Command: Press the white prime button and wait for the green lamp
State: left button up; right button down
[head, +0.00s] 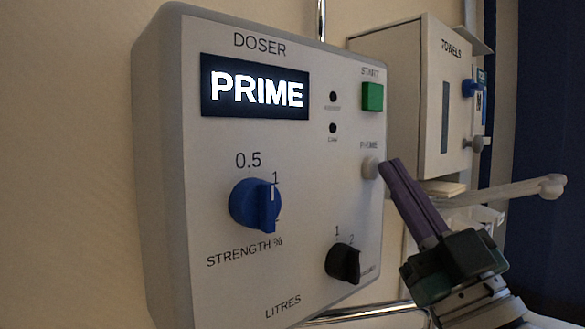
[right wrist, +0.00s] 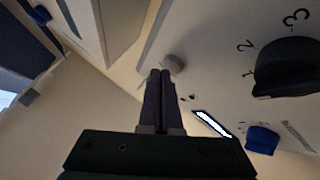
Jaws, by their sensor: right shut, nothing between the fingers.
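The white prime button (head: 371,167) sits on the right part of the doser's face (head: 200,200), under a "PRIME" label. It also shows in the right wrist view (right wrist: 174,64). My right gripper (head: 391,166) is shut and empty, its purple fingers pointing at the button; in the right wrist view its fingertips (right wrist: 160,73) are right beside the button. I cannot tell whether they touch it. The display (head: 256,88) reads "PRIME" in lit white letters. Two small round lamps, the upper (head: 333,96) and the lower (head: 333,128), look dark. My left gripper is not in view.
A green square start button (head: 372,97) is above the prime button. A blue strength knob (head: 256,204) and a black litres knob (head: 343,262) are lower on the face. A towel box (head: 410,90) and a pale arm-like bar (head: 510,190) are to the right.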

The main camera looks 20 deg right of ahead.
jog(key=shift+w+a+b, duration=0.15)
jog(key=shift+w+b, duration=0.15)
jog(key=shift+w, duration=0.1)
dwell(0.5)
jog(key=shift+s, duration=0.1)
jog(key=shift+s+d+p, duration=0.35)
jog(key=shift+s+p, duration=0.05)
jog(key=shift+s, duration=0.3)
jog(key=s, duration=0.1)
jog(key=s+d+p, duration=0.1)
jog(key=s, duration=0.1)
jog(key=s+d+p, duration=0.1)
jog(key=shift+s, duration=0.35)
dwell(0.8)
